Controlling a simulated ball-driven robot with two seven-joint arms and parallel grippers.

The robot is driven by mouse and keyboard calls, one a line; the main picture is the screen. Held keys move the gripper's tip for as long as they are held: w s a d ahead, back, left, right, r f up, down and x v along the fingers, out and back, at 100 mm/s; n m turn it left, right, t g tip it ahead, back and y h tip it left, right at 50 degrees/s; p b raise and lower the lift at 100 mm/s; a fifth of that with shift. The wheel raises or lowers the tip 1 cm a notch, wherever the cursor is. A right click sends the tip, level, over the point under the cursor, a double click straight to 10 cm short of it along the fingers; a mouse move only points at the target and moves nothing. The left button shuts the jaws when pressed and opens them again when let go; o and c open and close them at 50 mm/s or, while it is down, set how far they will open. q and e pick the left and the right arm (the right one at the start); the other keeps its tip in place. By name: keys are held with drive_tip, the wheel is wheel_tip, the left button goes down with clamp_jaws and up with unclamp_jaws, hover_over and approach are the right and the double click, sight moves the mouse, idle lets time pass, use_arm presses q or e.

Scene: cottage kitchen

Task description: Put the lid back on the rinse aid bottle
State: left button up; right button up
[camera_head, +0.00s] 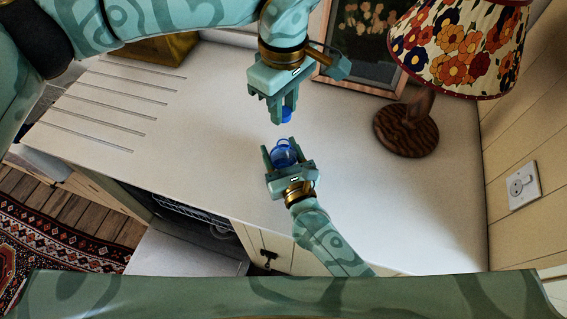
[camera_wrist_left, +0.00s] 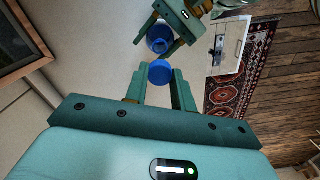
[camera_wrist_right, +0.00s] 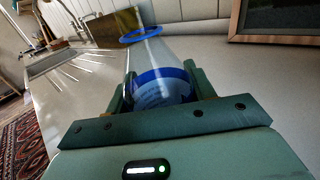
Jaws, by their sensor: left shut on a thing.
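The rinse aid bottle (camera_head: 285,153) is clear with a blue label and a blue ring at its open neck. My right gripper (camera_head: 288,163) has a finger on each side of it, against the label, as the right wrist view (camera_wrist_right: 162,88) shows. The blue lid (camera_head: 287,114) is between the fingertips of my left gripper (camera_head: 284,112), which is shut on it and points down. The lid is apart from the bottle, above and beyond it in the head view. In the left wrist view the lid (camera_wrist_left: 160,72) shows just below the bottle's open mouth (camera_wrist_left: 160,45).
A lamp with a floral shade (camera_head: 460,45) and wooden base (camera_head: 406,128) stands at the right. A framed picture (camera_head: 365,50) is behind my left gripper. The pale countertop (camera_head: 200,150) is clear around the bottle. An open dishwasher (camera_head: 185,208) lies below the front edge.

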use_arm(q)
drive_tip(key=shift+f, duration=2.5)
use_arm(e)
drive_tip(key=shift+c, duration=0.4)
use_arm(q)
drive_tip(key=shift+f, duration=0.1)
drive_tip(key=shift+f, duration=0.8)
drive_tip(key=shift+f, duration=0.55)
